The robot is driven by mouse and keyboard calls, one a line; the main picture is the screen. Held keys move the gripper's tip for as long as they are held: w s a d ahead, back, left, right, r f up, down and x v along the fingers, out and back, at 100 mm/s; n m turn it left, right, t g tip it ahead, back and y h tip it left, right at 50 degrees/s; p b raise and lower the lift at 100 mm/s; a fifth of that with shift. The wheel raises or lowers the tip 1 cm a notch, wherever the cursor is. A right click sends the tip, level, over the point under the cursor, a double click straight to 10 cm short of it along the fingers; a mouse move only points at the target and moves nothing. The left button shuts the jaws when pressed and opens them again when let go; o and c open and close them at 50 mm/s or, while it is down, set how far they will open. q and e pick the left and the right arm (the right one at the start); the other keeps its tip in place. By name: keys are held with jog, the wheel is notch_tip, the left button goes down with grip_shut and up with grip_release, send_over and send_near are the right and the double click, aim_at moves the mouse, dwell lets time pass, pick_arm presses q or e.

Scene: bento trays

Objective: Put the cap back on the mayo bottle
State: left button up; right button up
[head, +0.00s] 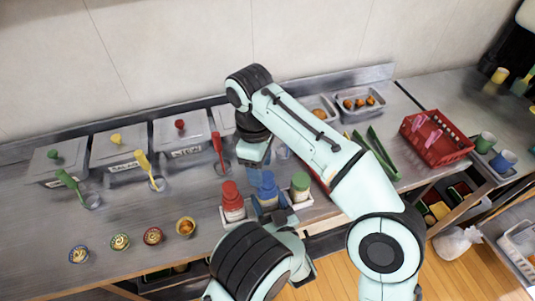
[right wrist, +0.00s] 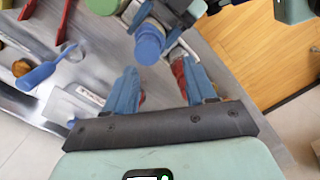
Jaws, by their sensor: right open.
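A bottle with a blue cap (head: 268,183) stands between a red-capped bottle (head: 232,199) and a green-capped bottle (head: 300,185). The blue cap (right wrist: 150,44) is on top of its bottle in the right wrist view; I cannot read a label. My left gripper (head: 270,206) comes from the bottom, its blue fingers on either side of the blue-capped bottle, seemingly closed on it. My right gripper (head: 255,158) is just behind and above the bottles. In the right wrist view its fingers (right wrist: 162,88) are apart with nothing held; the red-capped bottle is partly hidden behind them.
Lidded bins (head: 118,160) stand along the back wall. Several small cups (head: 120,242) sit at front left. A red basket (head: 440,145), food trays (head: 362,98) and green tongs (head: 382,150) are to the right. The counter's front edge is close to the bottles.

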aim_at(267, 176)
jog(key=n, duration=0.2)
jog(key=r+n, duration=0.1)
jog(key=n, duration=0.1)
jog(key=d+n, duration=0.1)
jog(key=n, duration=0.2)
jog(key=shift+w+r, duration=0.15)
jog(key=shift+w, duration=0.15)
jog(key=n, duration=0.3)
jog(key=r+n, duration=0.1)
jog(key=shift+w+d+n+y, duration=0.2)
jog(key=shift+d+n+y, duration=0.1)
jog(key=shift+d+n, duration=0.1)
jog(key=shift+f, duration=4)
